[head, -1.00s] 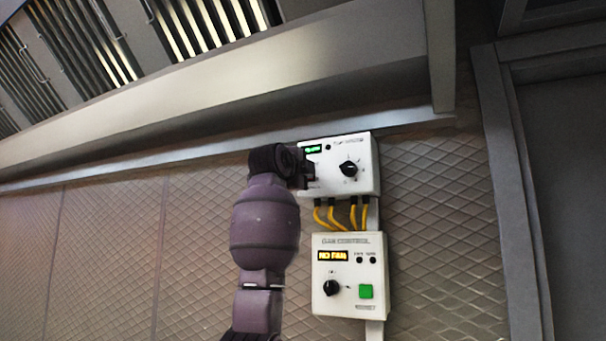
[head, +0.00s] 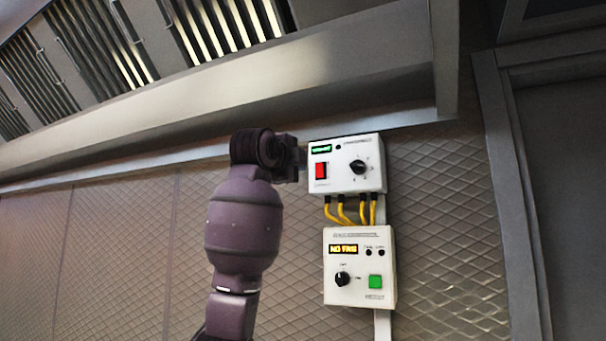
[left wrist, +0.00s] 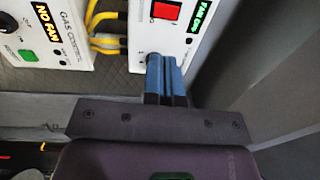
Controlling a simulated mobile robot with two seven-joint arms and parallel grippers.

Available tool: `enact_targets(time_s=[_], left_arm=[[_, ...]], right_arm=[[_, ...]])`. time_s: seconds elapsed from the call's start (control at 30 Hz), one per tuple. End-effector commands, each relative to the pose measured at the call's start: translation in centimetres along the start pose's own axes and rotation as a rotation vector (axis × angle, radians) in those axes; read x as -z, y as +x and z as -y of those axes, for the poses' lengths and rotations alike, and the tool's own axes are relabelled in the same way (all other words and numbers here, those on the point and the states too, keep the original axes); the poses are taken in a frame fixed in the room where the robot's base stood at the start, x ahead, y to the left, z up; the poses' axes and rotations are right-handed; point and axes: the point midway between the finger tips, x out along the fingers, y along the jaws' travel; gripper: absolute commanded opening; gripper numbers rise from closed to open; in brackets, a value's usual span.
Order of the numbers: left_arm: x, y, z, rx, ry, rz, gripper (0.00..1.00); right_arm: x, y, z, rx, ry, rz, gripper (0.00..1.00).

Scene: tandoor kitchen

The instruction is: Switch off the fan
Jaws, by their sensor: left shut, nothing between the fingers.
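The upper white control box (head: 345,185) on the wall has a red rocker switch (head: 320,171), a black knob (head: 358,167) and a small green display (head: 321,149). In the left wrist view, the red switch (left wrist: 165,10) is at the top edge, and the green display (left wrist: 201,20) reads "FAN" plus letters I cannot read for sure. My left gripper (head: 294,165) is just left of this box, apart from the switch. Its blue fingers (left wrist: 166,75) are shut together and empty. My right gripper is not in view.
The lower white box (head: 378,300), labelled gas control, has an amber "NO FAN" display (head: 343,249), a black knob (head: 342,278) and a green button (head: 375,282). Yellow cables (head: 343,213) join the boxes. A metal hood (head: 250,93) hangs above.

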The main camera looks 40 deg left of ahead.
Motion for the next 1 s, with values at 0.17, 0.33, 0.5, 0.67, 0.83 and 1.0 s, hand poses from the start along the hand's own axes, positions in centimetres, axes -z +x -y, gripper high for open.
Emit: enact_targets(time_s=[0.17, 0.33, 0.5, 0.67, 0.83, 1.0], left_arm=[[0.0, -1.4, 0.0, 0.0, 0.001, 0.001, 0.0], [0.0, -1.6, 0.0, 0.0, 0.0, 0.001, 0.0], [0.0, -1.6, 0.1, 0.0, 0.0, 0.001, 0.0], [0.0, -1.6, 0.1, 0.0, 0.0, 0.0, 0.0], [0.0, -1.6, 0.0, 0.0, 0.0, 0.0, 0.0], [0.0, -1.6, 0.1, 0.001, 0.0, 0.0, 0.0]], right_arm=[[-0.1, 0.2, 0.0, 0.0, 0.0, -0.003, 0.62], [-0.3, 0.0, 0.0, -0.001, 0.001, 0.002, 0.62], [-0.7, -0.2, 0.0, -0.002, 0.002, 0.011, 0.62], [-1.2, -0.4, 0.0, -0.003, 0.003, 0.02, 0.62], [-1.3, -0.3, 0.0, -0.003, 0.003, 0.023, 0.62], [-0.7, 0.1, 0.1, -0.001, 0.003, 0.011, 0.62]])
